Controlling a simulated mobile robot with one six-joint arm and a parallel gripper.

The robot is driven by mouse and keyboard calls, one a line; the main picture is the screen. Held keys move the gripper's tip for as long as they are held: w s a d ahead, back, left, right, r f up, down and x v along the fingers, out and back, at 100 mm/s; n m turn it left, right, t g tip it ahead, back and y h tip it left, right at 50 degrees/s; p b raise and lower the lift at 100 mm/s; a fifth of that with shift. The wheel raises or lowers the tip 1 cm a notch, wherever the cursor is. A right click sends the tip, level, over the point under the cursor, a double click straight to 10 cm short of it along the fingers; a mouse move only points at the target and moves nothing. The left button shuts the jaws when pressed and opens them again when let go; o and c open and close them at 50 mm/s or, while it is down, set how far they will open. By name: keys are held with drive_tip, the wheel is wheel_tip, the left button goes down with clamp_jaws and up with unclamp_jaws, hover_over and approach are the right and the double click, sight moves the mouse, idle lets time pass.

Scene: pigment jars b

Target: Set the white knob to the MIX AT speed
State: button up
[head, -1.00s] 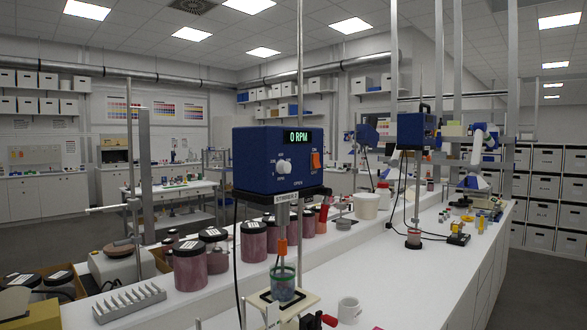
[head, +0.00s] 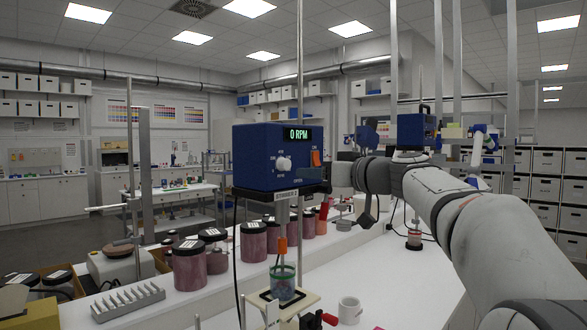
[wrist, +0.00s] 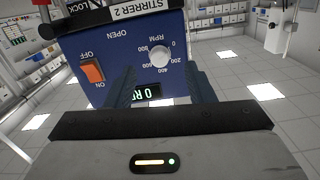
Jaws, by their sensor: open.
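The white knob (head: 284,163) is on the front of a blue stirrer box (head: 255,160), whose display (head: 297,134) reads 0 RPM. In the wrist view, upside down, the white knob (wrist: 159,56) sits by an RPM scale with numbers from 0 to 800. Its pointer is too small to read. My gripper (wrist: 162,88) is open and empty, facing the panel, with the knob seen between its fingers and apparently clear of them. The fingers partly cover the display. In the head view the fingertips cannot be made out. I cannot read any MIX AT marking.
An orange OFF/ON switch (wrist: 92,70) is near the knob. A jar with a green rim (head: 283,283) stands beneath the stirrer, beside a white mug (head: 350,310). Dark-lidded jars (head: 189,265) line the bench at left. A second blue stirrer (head: 412,131) stands behind.

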sight(288, 164)
drive_tip(key=shift+y, duration=0.3)
drive_tip(key=w+a+p, duration=0.1)
drive_tip(key=w+a+r, duration=0.1)
drive_tip(key=w+a, duration=0.1)
drive_tip(key=w+a+p, duration=0.1)
drive_tip(key=w, duration=0.1)
drive_tip(key=shift+w+a+r+p, duration=0.15)
drive_tip(key=shift+a+r+p, duration=0.2)
drive_tip(key=shift+r, duration=0.05)
drive_tip(key=shift+w+a+f, duration=0.15)
drive_tip(key=shift+w+a, duration=0.2)
drive_tip(key=c, duration=1)
